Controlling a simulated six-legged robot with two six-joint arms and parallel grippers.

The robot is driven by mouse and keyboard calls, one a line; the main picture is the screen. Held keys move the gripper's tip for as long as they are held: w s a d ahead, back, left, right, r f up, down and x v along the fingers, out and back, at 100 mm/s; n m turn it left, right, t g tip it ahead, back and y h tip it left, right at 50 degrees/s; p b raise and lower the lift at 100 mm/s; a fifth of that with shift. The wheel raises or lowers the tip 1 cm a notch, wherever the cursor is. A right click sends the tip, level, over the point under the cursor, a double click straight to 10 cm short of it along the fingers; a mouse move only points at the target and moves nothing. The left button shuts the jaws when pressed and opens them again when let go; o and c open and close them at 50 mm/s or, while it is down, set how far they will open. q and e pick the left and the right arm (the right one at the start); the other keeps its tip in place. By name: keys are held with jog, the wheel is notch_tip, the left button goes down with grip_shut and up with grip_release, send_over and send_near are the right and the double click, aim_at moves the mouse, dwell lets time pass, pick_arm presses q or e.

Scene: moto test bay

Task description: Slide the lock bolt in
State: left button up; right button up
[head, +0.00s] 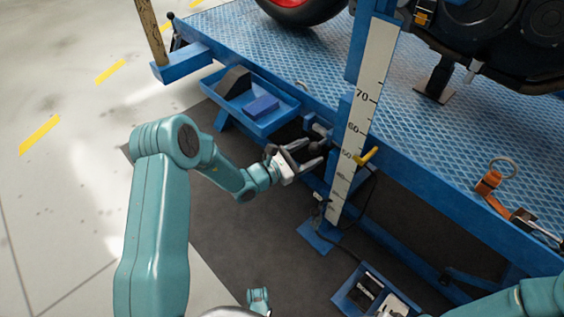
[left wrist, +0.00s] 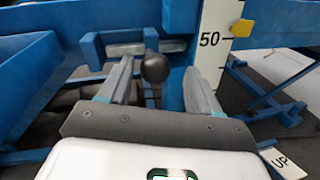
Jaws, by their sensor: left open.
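The lock bolt shows in the left wrist view as a grey bar (left wrist: 125,49) lying sideways on the blue frame, with a black ball knob (left wrist: 155,68) on a stem. My left gripper (left wrist: 160,76) is open, with one finger on each side of the knob; I cannot tell whether either finger touches it. In the head view my left gripper (head: 311,152) is at the side of the blue lift, just left of the scale post. The grey bolt end (head: 318,130) shows there beyond the fingers. My right gripper is out of view.
A white height scale (head: 366,95) with a yellow pointer (head: 367,156) stands right of the gripper. A blue tray (head: 284,115) with a dark block and a blue block hangs at the left. Another tray (head: 347,299) lies below.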

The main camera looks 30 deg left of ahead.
pick_arm(q)
jog(key=p+v, duration=0.3)
jog(key=v, duration=1)
jog(key=shift+a, duration=0.1)
